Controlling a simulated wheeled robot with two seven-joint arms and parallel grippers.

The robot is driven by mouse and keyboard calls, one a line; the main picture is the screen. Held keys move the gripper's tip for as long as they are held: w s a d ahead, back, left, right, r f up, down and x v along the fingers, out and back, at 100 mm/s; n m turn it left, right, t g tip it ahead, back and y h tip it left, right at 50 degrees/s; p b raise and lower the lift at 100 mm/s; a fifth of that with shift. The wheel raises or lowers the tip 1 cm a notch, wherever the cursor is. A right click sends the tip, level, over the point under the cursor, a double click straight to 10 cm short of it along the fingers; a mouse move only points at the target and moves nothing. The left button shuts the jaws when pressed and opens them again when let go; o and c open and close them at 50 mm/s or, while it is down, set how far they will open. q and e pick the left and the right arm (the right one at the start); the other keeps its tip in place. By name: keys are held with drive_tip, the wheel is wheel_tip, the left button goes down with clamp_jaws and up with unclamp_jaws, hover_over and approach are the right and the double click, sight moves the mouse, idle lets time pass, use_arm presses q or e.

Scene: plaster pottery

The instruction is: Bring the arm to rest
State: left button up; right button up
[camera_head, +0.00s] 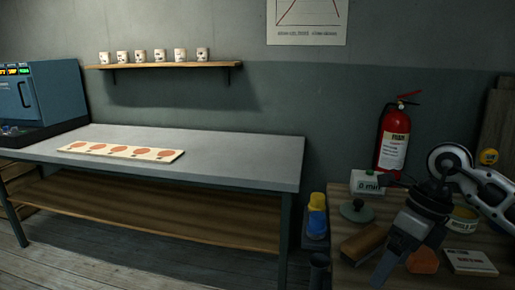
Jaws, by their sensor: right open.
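My right arm (484,190), white and dark grey, reaches in from the right edge. My right gripper (395,258) hangs tilted downward over the wooden side table (350,277), its jaws open. I see nothing held in it. An orange-brown lump (424,261) is just right of the fingers and a brown block (362,243) is to their left. I cannot tell whether the fingers touch the table or anything on it. My left gripper is not in view.
A white box (368,182), green-knobbed disc (356,211), yellowish tin (463,219) and pale card (470,262) crowd the side table. A red extinguisher (394,140) stands behind. The grey workbench (235,168) is mostly clear, bearing a strip with orange discs (121,151).

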drive_tip(key=s+a+r+m+t+y, duration=0.15)
drive_tip(key=a+m+t+y, duration=0.35)
drive_tip(key=a+y, duration=0.5)
drive_tip(key=s+a+r+m+t+y, duration=0.1)
drive_tip(key=s+a+m+t+y, duration=0.1)
drive_tip(key=a+m+y, duration=0.8)
drive_tip(key=d+f+m+t+h, duration=0.4)
drive_tip(key=f+m+t+h, duration=0.7)
drive_tip(key=m+h, duration=0.65)
drive_tip(key=s+d+f+m+g+h, duration=0.2)
drive_tip(key=s+f+m+g, duration=0.5)
drive_tip(key=f, duration=0.7)
drive_tip(key=shift+s+m+p, duration=0.35)
drive_tip(key=shift+s+m, duration=0.4)
drive_tip(key=shift+s, duration=0.5)
